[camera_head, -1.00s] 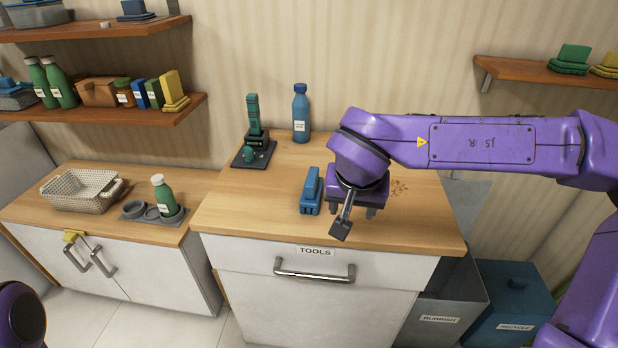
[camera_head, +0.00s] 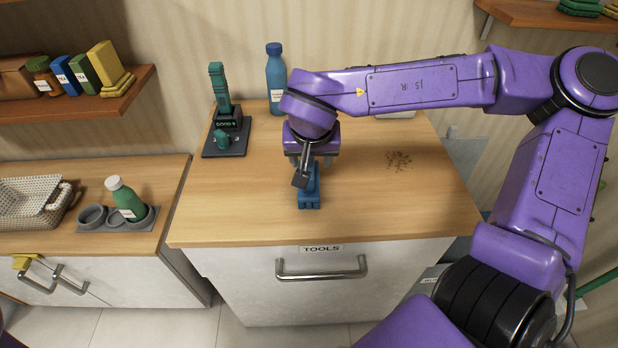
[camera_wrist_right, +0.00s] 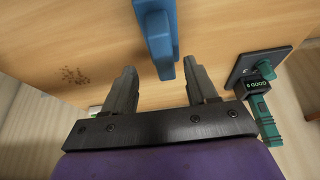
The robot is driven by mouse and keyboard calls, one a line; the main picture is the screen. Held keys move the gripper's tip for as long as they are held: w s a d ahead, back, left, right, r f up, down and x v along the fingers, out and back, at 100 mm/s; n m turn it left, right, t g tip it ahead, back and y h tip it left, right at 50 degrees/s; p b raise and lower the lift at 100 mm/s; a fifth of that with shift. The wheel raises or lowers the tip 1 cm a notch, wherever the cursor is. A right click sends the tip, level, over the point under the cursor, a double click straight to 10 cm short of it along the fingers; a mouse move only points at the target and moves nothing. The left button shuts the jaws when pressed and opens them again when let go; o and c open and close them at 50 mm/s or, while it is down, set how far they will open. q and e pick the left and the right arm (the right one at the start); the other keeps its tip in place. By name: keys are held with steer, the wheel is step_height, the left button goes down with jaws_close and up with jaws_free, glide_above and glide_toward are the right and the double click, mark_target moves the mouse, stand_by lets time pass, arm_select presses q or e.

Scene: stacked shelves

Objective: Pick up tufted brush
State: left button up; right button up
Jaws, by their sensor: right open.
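A blue, long, narrow object (camera_head: 309,192), which looks like the tufted brush, lies on the wooden counter above the drawer marked TOOLS. Its tufts cannot be made out. My right gripper (camera_head: 312,166) is over its far part and hides some of it in the head view. In the right wrist view the blue brush (camera_wrist_right: 157,38) lies ahead of the open fingers of my right gripper (camera_wrist_right: 160,72), its near end reaching to between the fingertips. The fingers appear apart from it. My left gripper is not in view.
A dark device with a green upright part (camera_head: 218,88) stands at the back left, with a blue bottle (camera_head: 276,80) beside it. Brown crumbs (camera_head: 398,160) lie on the counter at right. The front of the wooden counter (camera_head: 400,215) is clear.

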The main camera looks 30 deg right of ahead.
mark_target(309, 165)
steer(key=x, duration=0.5)
steer(key=shift+w+a+f, duration=0.1)
steer(key=shift+w+a, duration=0.15)
steer(key=shift+d+f, duration=0.1)
steer(key=shift+f, duration=0.1)
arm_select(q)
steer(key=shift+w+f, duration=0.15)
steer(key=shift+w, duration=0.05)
arm_select(e)
steer(key=shift+s+r, duration=0.1)
jaws_close()
